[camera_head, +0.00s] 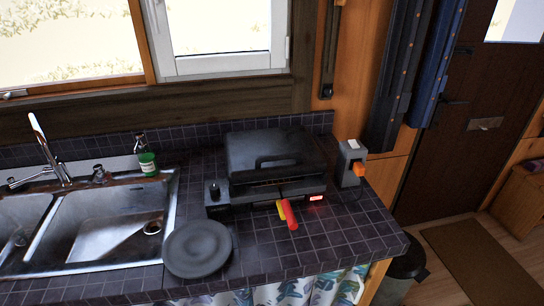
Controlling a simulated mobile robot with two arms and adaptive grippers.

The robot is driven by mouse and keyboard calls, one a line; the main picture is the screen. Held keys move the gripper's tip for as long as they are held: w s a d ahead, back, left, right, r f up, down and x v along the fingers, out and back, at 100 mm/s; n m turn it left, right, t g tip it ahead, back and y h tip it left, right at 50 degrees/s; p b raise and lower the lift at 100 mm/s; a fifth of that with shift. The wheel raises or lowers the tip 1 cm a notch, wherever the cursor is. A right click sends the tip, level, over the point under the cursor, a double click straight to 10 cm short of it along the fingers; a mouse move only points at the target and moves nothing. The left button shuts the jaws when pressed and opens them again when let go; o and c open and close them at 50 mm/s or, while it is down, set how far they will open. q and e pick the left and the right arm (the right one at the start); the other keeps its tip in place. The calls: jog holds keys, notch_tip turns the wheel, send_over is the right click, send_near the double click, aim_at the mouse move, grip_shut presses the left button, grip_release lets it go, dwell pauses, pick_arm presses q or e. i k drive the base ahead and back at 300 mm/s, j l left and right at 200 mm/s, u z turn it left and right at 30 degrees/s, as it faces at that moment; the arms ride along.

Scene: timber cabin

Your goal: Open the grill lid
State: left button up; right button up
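A black grill (270,168) stands on the dark tiled counter, right of the sink. Its lid (265,147) looks down over the base, with a dark bar handle (278,160) across its front. A narrow gap shows between lid and base. A small red display (316,197) glows at the front right of the base, and a dark knob part (214,191) sits at its left. Neither of my grippers is in view, and nothing touches the lid.
A red object (290,215) and a yellow one (281,210) are at the grill's front. A dark plate (197,248) lies front left. A grey-and-orange device (351,163) stands right. The sink (110,225) and a green-labelled container (147,163) are left. The counter's front right is clear.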

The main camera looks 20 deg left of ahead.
aim_at(266, 154)
jog(key=l+u, duration=0.25)
jog(key=u, duration=0.25)
jog(key=k+l+u, duration=0.15)
jog(key=u, duration=0.35)
